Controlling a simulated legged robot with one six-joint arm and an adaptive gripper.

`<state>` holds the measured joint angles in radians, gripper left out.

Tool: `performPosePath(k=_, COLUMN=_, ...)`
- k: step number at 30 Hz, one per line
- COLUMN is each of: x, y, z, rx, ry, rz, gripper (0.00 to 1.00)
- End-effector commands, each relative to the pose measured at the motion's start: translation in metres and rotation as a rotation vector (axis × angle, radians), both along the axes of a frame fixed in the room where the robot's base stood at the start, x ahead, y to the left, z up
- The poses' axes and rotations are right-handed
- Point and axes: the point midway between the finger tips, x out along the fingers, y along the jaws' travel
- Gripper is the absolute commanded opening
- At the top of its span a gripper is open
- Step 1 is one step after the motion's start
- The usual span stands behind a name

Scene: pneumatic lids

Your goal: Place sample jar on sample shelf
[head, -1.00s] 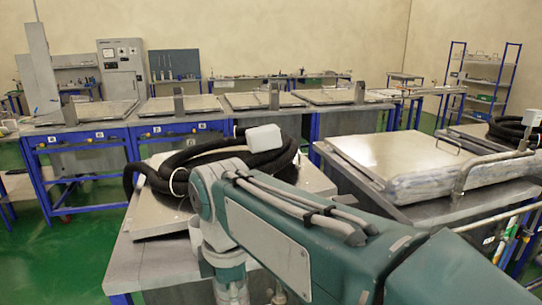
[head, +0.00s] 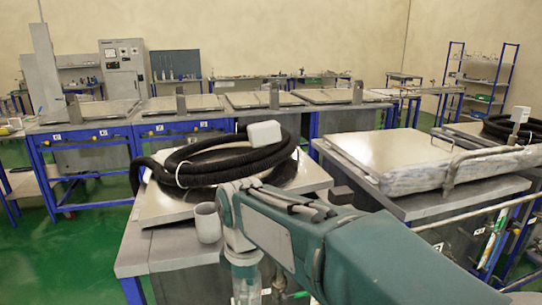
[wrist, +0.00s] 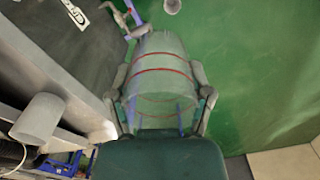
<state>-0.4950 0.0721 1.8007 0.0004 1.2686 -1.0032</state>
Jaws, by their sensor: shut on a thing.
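The sample jar (wrist: 160,80) is a clear, see-through jar with two thin red bands, in the middle of the wrist view. My gripper (wrist: 160,92) is shut on it, with one finger on each side. Green floor shows around and through the jar. In the head view my arm reaches down at the lower middle; the jar cannot be made out there. A blue-framed shelf rack (head: 482,82) stands at the far right back; I cannot tell whether it is the sample shelf.
A steel-topped bench (head: 165,205) with coiled black hose (head: 215,162) is close ahead. A pale cylinder (head: 208,222) stands at its front beside my arm. A covered bench (head: 400,160) and a metal rail (head: 460,214) lie right. Green floor is clear at left (head: 95,220).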

Motion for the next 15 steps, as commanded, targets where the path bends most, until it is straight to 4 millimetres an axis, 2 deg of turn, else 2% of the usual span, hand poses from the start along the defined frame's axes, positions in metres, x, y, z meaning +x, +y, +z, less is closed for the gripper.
performPosePath(k=5, x=0.034, y=-0.02, z=-0.04, rx=-0.004, ry=0.005, rz=-0.221, gripper=0.09)
performPosePath(k=8, x=0.058, y=-0.04, z=-0.073, rx=-0.005, ry=0.007, rz=-0.399, gripper=0.09)
performPosePath(k=15, x=0.108, y=-0.105, z=-0.164, rx=-0.006, ry=0.006, rz=-0.888, gripper=0.09)
